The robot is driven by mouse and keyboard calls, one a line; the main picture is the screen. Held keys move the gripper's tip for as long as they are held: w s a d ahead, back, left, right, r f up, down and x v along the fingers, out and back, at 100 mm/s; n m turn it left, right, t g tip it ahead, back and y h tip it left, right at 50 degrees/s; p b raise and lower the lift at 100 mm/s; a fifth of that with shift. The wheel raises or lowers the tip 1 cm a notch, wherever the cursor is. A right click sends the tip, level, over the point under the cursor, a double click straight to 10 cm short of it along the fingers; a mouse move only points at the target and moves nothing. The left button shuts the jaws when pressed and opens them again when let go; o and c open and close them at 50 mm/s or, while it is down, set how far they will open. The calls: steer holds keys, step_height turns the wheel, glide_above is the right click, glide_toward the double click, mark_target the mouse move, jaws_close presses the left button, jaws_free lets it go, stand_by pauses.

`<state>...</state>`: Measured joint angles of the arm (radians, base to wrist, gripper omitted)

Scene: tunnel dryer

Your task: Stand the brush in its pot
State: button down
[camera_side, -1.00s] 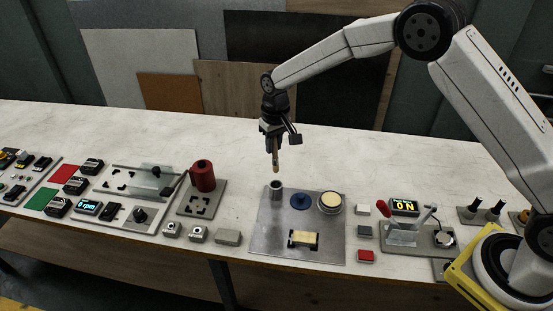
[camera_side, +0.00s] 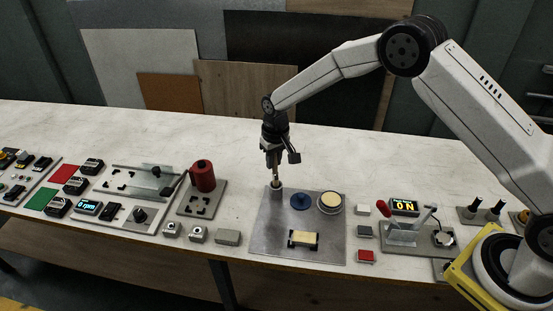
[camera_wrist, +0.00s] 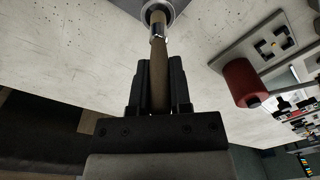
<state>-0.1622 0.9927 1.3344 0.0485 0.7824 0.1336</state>
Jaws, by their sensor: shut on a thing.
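The brush (camera_side: 275,175) is upright, its handle held in my gripper (camera_side: 274,164). Its lower end is at the mouth of the small grey metal pot (camera_side: 277,192) at the back left corner of the metal plate. In the wrist view the brush (camera_wrist: 159,80) runs between my gripper's two dark fingers (camera_wrist: 160,75) to the pot's round rim (camera_wrist: 171,18), and its ferrule and tip overlap the opening. The tip is inside the rim outline; how deep it sits is hidden.
A red spool (camera_side: 203,176) stands to the left. The bench behind the pot is clear.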

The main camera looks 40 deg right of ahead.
steer(key=shift+f, duration=1.15)
steer(key=shift+c, duration=2.4)
jaws_free()
steer(key=shift+r, duration=0.1)
steer(key=shift+s+d+r, duration=0.1)
steer(key=shift+r, duration=1.8)
steer(key=shift+s+d+r, duration=0.1)
steer(key=shift+r, duration=1.8)
steer(key=shift+w, duration=0.1)
